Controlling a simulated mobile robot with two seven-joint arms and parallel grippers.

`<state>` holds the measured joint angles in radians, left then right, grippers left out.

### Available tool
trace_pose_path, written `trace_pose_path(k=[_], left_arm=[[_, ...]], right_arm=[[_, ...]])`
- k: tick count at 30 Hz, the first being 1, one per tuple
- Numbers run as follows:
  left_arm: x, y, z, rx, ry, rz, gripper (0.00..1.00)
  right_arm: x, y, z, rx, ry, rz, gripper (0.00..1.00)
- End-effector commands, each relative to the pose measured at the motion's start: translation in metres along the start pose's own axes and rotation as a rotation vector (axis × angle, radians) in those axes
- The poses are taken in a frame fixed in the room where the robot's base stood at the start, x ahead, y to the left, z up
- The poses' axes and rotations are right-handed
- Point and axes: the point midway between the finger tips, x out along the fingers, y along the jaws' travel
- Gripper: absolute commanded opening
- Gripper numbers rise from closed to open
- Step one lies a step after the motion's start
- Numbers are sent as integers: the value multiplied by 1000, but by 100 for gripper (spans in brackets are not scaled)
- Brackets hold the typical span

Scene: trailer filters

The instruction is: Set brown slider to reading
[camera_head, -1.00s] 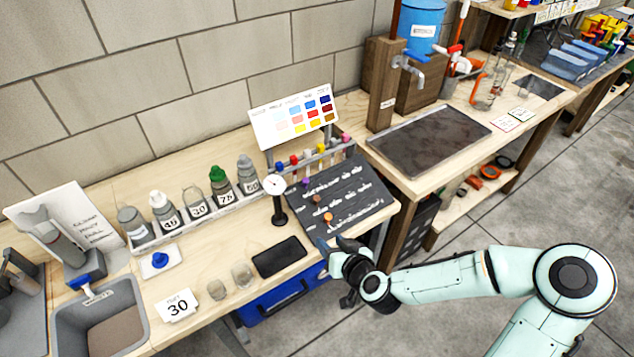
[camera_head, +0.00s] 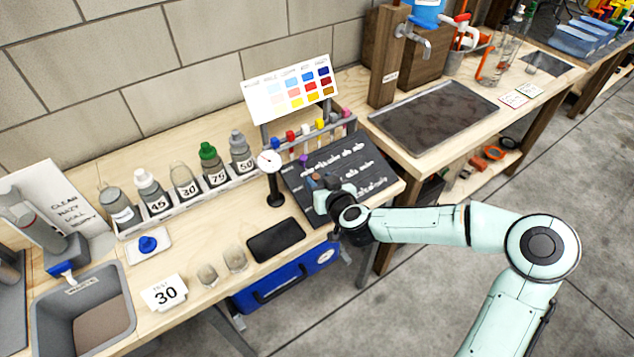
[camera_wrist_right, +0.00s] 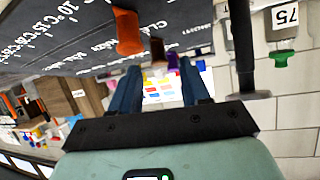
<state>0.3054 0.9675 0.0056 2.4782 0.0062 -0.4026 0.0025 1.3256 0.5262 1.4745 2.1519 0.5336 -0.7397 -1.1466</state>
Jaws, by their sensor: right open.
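The dark slanted board (camera_head: 372,163) with white lettering rows carries several coloured sliders. In the right wrist view, the brown slider (camera_wrist_right: 158,50) shows beyond and between my two blue fingers, and an orange slider (camera_wrist_right: 127,32) is nearer the left finger. A purple slider (camera_head: 303,160) shows at the board's upper left in the head view. My right gripper (camera_head: 319,183) is open, over the lower left part of the board, and hides the brown and orange sliders in the head view. Its fingers also show in the wrist view (camera_wrist_right: 160,85), with nothing gripped. The left gripper is out of view.
A dial gauge on a black stand (camera_head: 269,161) stands left of the board. Capped tubes in a rack and a colour chart (camera_head: 291,90) are behind it. A black pad (camera_head: 276,240) lies in front; numbered bottles (camera_head: 187,182) stand left.

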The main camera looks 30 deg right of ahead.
Motion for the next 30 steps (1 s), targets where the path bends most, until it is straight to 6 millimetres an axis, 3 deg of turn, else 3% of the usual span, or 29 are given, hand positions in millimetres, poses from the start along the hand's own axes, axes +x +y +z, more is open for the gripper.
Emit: trace_pose_path(k=[6, 17, 21, 27, 30], left_arm=[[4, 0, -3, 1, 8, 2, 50], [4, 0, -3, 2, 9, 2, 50], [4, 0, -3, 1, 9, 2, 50], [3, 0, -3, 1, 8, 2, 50], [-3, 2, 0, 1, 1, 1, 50]], right_arm=[[23, -1, 0, 3, 1, -2, 46], [27, 0, 0, 0, 0, 0, 46], [27, 0, 0, 0, 0, 0, 1], [27, 2, -1, 0, 0, 1, 0], [29, 18, -6, 1, 5, 5, 0]])
